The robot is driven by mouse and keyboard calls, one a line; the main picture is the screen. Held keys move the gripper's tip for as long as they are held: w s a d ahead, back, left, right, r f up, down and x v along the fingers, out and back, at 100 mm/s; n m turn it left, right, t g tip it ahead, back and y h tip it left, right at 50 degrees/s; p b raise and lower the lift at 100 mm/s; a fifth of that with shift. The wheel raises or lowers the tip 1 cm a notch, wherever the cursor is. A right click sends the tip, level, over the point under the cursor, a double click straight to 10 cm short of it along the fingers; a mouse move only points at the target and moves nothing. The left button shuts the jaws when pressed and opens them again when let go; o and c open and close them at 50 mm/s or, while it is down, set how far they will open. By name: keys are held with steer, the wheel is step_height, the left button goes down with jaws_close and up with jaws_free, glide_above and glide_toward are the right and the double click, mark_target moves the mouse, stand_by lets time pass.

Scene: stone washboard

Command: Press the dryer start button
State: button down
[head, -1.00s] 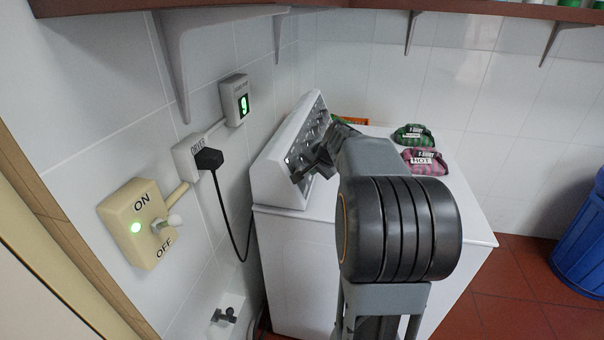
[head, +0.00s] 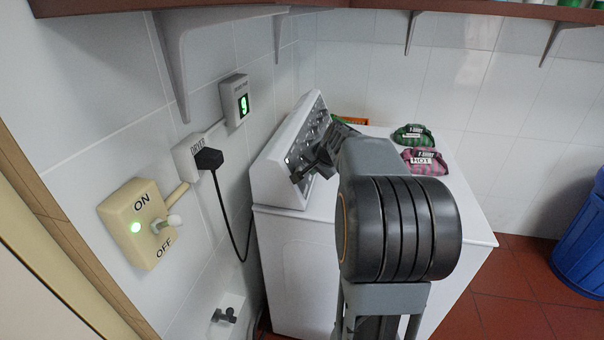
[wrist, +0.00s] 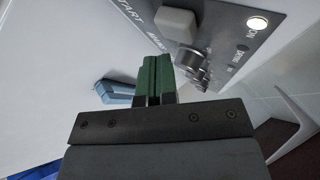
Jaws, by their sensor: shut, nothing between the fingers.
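The white dryer (head: 300,265) stands against the left wall, with its sloped control panel (head: 272,170) along the back edge. In the wrist view, a pale rounded start button (wrist: 176,22) sits on the grey panel beside the word START. A lit round ON lamp (wrist: 257,23) and several metal knobs (wrist: 190,58) are near it. My gripper (head: 297,176) is at the near end of the panel. Its green fingers (wrist: 157,60) are shut and empty, pointing at the panel just below the button in the wrist view. I cannot tell whether they touch the panel.
Green (head: 414,134) and pink (head: 426,162) bundles lie on the dryer top. A cream ON/OFF switch (head: 138,222) with a lit green lamp and a black plug (head: 209,159) are on the left wall. A blue bin (head: 585,245) stands at right, with clear floor before it.

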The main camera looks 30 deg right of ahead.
steer(key=shift+w+a+f, duration=0.1)
steer(key=shift+w+a+f, duration=0.1)
steer(key=shift+w+a, duration=0.05)
steer(key=shift+w+a+f, duration=0.35)
steer(key=shift+w+a, duration=0.15)
steer(key=shift+a, duration=0.05)
stand_by(1.4)
steer(key=shift+s+d, duration=0.1)
steer(key=shift+d, duration=0.05)
steer(key=shift+s+d+r, duration=0.55)
steer(key=shift+s+d, duration=0.1)
stand_by(0.3)
steer(key=shift+s+d+r, duration=0.55)
steer(key=shift+s+d, duration=0.25)
steer(key=shift+d, duration=0.05)
steer(key=shift+s+d+r, duration=0.5)
steer(key=shift+s+d, duration=0.3)
